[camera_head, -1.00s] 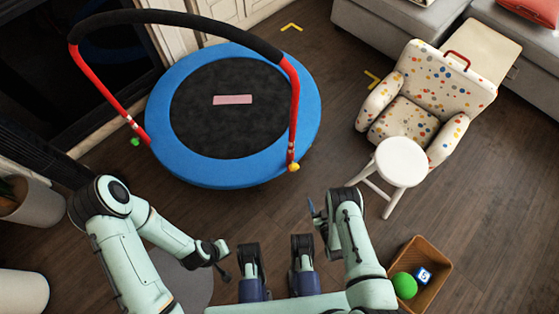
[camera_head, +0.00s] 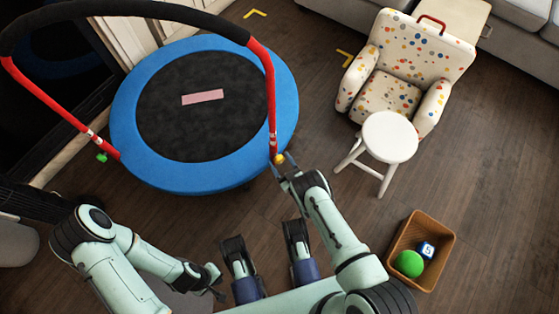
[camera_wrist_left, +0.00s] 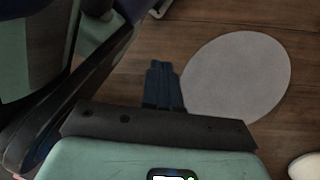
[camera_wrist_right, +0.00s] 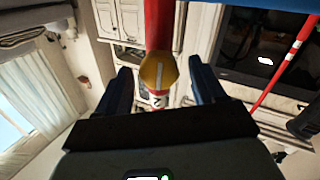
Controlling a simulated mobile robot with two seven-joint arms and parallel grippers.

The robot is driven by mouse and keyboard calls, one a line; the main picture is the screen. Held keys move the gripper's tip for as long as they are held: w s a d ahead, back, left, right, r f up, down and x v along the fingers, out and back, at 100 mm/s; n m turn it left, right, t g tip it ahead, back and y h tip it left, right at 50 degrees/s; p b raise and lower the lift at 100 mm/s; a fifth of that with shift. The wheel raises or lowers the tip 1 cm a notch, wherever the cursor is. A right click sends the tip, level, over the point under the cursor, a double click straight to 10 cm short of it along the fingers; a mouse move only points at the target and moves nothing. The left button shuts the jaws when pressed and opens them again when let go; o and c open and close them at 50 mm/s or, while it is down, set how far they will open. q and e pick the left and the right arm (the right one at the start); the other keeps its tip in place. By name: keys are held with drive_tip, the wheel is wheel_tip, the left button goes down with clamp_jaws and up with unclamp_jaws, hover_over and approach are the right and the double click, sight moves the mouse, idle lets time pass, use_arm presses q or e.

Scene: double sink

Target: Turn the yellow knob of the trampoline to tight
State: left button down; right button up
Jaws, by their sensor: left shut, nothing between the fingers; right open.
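The trampoline has a blue rim (camera_head: 215,178), a black mat and a red handle frame (camera_head: 267,95) with a dark padded bar. The yellow knob (camera_head: 279,158) sits low on the right red post. In the right wrist view the knob (camera_wrist_right: 158,71) shows a pale line running up its face and lies between the fingers. My right gripper (camera_head: 282,166) is open at the knob; I cannot tell whether a finger touches it. My left gripper (camera_head: 222,290) is shut and empty, low over the floor; its closed fingers also show in the left wrist view (camera_wrist_left: 161,80).
A green knob (camera_head: 101,157) is on the left post. A white stool (camera_head: 390,137) and a spotted armchair (camera_head: 410,70) stand to the right. A brown basket (camera_head: 440,268) with a green ball and a blue block is at the lower right. Wooden floor lies between.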

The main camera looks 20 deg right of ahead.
use_arm(q)
drive_tip(key=shift+s+f, duration=0.2)
drive_tip(key=shift+s, duration=0.35)
use_arm(e)
drive_tip(key=shift+w+a, duration=0.15)
drive_tip(key=shift+w, duration=0.55)
drive_tip(key=c, duration=1)
